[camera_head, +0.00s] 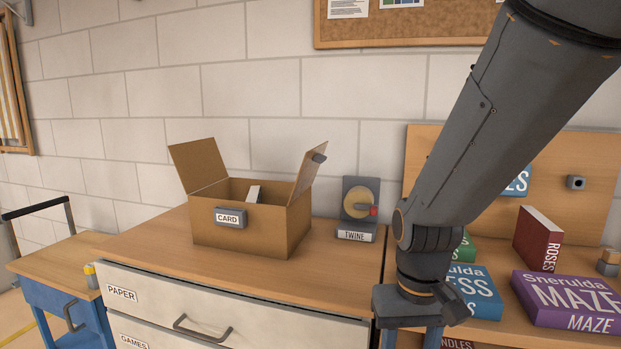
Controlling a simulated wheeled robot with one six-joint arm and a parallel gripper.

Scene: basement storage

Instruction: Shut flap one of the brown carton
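The brown carton (282,233) stands on top of the drawer cabinet, with a grey tag reading CARD on its front. Its left flap (199,163) stands up and leans outward to the left. Its right flap (309,168) stands up, leans outward to the right and has a small dark knob near its top. No marking shows which one is flap one. A pale item sticks up inside the carton. My gripper (420,308) is to the right of the carton, lower in the picture and apart from it.
A TWINE holder (356,233) stands just right of the carton. The cabinet top (140,252) is clear left of the carton. A blue cart (45,285) is at far left.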

